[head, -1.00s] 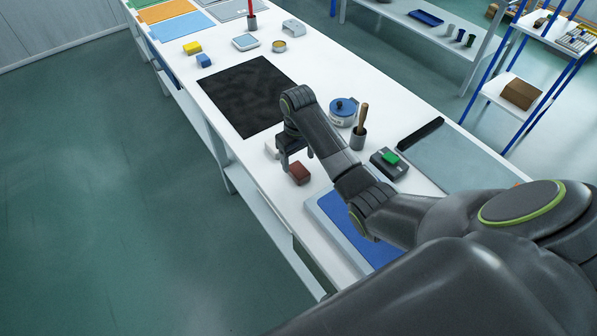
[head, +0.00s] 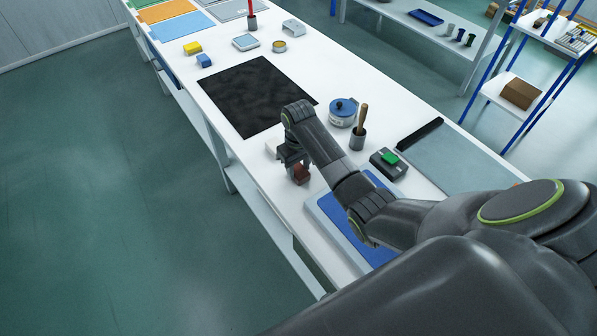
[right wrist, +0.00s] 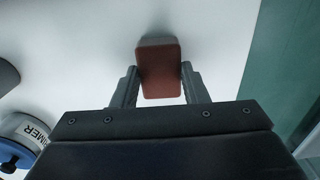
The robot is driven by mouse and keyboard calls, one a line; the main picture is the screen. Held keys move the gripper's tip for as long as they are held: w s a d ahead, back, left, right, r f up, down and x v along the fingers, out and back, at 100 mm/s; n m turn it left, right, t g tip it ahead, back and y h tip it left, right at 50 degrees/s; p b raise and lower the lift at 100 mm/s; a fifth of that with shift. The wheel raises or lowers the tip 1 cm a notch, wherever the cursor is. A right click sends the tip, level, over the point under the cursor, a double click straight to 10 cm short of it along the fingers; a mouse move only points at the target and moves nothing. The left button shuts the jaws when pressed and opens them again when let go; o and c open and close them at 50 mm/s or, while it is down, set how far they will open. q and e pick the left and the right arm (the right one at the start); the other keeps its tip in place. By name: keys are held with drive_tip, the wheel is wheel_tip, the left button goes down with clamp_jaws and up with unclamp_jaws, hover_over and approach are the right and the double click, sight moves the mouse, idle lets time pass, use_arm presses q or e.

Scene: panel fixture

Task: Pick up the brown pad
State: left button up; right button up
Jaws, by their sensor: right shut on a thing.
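The brown pad (right wrist: 159,72) is a small reddish-brown block with rounded corners, seen between the two fingers of my right gripper (right wrist: 158,88) in the right wrist view. The fingers touch it on both sides, and the gripper is shut on it. In the head view the pad (head: 301,175) shows at the fingertips of my right gripper (head: 295,172), low at the white table; I cannot tell whether it is clear of the surface. My left gripper is not in view.
A white block (head: 271,149) stands close beside the right gripper. A black mat (head: 250,95) lies behind it, and a blue-topped tray (head: 330,222) in front. To the right are a blue-lidded pot (head: 343,113), a grey cup with a brush (head: 358,138) and a green-topped box (head: 386,165).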

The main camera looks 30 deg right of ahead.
sight(299, 170)
wheel_tip(299, 170, up, 10)
idle(0.6)
drive_tip(key=shift+o, duration=1.2)
drive_tip(key=shift+c, duration=0.8)
